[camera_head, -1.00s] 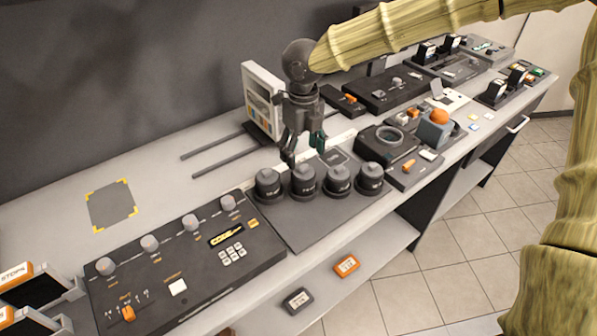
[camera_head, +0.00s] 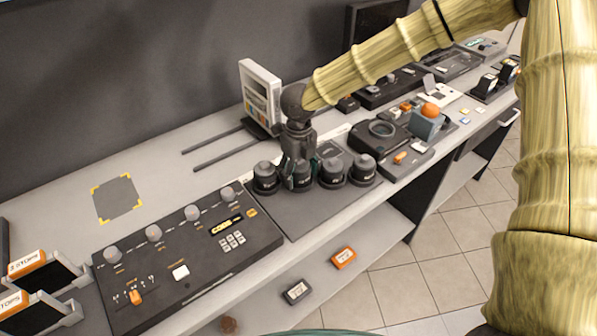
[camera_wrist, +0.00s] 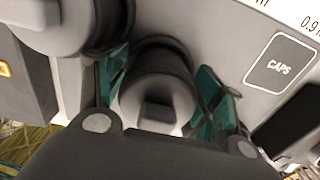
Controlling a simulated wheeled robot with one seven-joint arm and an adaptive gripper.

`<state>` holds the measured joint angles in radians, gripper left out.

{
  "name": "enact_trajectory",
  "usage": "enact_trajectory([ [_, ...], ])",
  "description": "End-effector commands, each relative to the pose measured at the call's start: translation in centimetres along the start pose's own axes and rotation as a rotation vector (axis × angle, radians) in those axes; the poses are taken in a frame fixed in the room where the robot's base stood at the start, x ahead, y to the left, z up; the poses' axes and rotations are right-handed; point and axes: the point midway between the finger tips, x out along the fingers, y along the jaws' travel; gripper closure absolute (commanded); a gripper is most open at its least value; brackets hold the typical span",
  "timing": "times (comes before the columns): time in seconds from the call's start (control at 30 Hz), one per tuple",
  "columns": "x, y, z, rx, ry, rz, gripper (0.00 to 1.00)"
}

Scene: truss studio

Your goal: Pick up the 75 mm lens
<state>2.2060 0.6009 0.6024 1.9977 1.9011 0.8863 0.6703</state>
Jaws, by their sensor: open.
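Several dark, capped lenses stand upright in a row on a dark tray (camera_head: 297,220). Their labels are too small to read, so I cannot tell which is the 75 mm one. My gripper (camera_head: 300,170) points down over the second lens from the left (camera_head: 302,183), partly hiding it. In the wrist view, a lens (camera_wrist: 158,95) stands between the open teal fingers of my gripper (camera_wrist: 162,95), one finger on each side. I see no clear contact. The leftmost lens (camera_head: 265,178) and the third lens (camera_head: 331,173) stand close on either side.
A neighbouring lens (camera_wrist: 70,30) crowds the upper left of the wrist view. A control panel (camera_head: 185,255) is left of the tray, and a device with a round dial (camera_head: 382,130) is right. Two rails (camera_head: 215,150) lie behind.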

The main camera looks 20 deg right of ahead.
Motion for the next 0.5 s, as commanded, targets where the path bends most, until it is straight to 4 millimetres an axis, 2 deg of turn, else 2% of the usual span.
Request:
enact_trajectory([
  [0.17,-0.01,-0.02,0.0,0.0,-0.002,0.0,0.32],
  [0.2,-0.01,-0.02,0.0,0.0,-0.002,0.0,0.36],
  [0.5,-0.06,0.0,0.04,0.0,-0.003,0.0,0.89],
])
